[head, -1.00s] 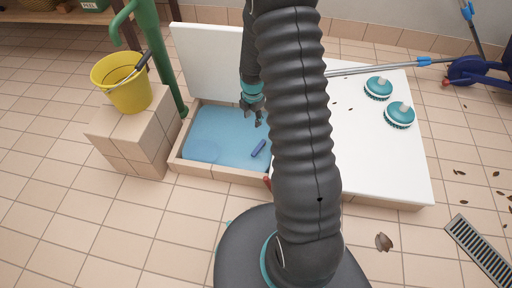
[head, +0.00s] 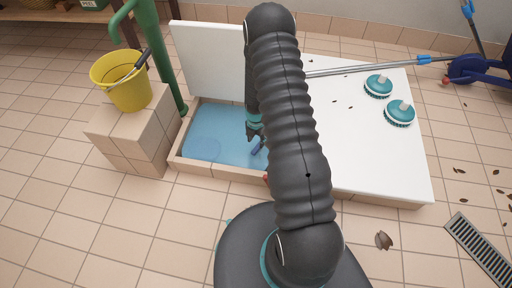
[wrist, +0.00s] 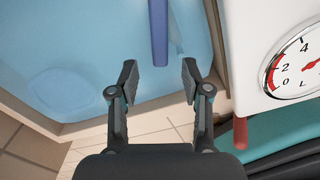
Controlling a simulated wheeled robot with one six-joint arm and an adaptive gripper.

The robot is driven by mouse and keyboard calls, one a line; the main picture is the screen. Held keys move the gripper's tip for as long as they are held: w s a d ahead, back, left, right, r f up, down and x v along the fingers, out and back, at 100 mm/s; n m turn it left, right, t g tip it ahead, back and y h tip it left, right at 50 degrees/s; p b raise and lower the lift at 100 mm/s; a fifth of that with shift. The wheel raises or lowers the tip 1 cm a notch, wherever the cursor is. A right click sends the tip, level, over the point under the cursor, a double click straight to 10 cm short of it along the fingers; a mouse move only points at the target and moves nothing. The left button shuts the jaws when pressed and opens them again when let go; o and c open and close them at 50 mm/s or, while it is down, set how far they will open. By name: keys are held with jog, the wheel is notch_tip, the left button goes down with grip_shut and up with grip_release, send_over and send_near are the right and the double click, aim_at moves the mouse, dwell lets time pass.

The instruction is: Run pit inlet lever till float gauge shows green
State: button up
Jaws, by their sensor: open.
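The pit (head: 187,150) holds blue water under a raised white lid. A blue bar (head: 257,148), which looks like the inlet lever, stands in it and also shows in the wrist view (wrist: 158,32). My gripper (head: 251,137) is open and low over the pit, beside the bar in the head view. In the wrist view its fingertips (wrist: 160,77) spread to both sides of the bar's near end, with nothing clamped. A round white gauge (wrist: 297,72) with red marks near 0 and 2 is cut off at the right edge. Its full face and reading are not clear.
A red peg (wrist: 240,132) sits below the gauge, near the pit's front rim. A green pump (head: 148,45) and yellow bucket (head: 128,92) on a tiled block stand left. Two brushes (head: 399,112) and a pole lie on the white cover (head: 370,165) at right.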

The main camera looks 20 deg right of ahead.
aim_at(256, 149)
jog(key=shift+f, duration=2.6)
grip_shut()
